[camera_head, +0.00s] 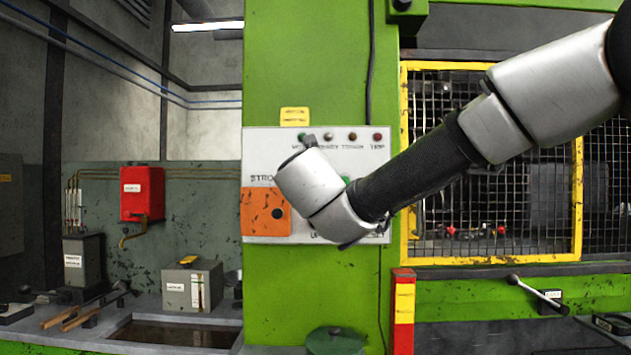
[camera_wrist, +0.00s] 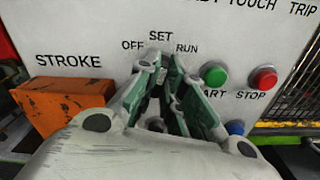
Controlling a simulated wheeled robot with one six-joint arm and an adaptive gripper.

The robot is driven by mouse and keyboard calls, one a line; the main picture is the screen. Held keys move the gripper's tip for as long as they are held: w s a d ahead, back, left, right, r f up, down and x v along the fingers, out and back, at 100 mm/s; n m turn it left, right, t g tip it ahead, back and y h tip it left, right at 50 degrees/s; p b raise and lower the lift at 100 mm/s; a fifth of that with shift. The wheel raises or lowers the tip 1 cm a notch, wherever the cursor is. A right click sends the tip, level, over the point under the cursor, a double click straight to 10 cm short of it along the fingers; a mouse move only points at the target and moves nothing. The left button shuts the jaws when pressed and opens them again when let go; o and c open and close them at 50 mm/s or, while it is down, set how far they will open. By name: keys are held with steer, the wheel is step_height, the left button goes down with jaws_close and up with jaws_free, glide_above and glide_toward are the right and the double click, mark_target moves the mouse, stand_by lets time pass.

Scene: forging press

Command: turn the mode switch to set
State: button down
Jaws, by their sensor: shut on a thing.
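The white control panel (camera_head: 262,150) is on the green press column; it also fills the wrist view (camera_wrist: 110,30). The mode switch's labels OFF, SET and RUN show in the wrist view, with SET at the top between the other two. My gripper (camera_wrist: 163,66) is shut at the switch's place, just below these labels, with its fingertips close together on the switch. The fingers hide the knob, so I cannot tell which label it points to. In the head view my wrist covers the gripper and the switch.
An orange box (camera_wrist: 62,102) juts from the panel left of my gripper. Green START (camera_wrist: 214,74) and red STOP (camera_wrist: 264,78) buttons sit close at the right, with a blue button (camera_wrist: 235,128) below. A yellow-framed mesh guard (camera_head: 404,110) stands right of the panel.

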steer(key=shift+n, duration=1.1)
steer(key=c, duration=1.5)
jaws_free()
steer(key=shift+c, duration=0.2)
steer(key=s, duration=1.2)
steer(key=shift+a, duration=0.25)
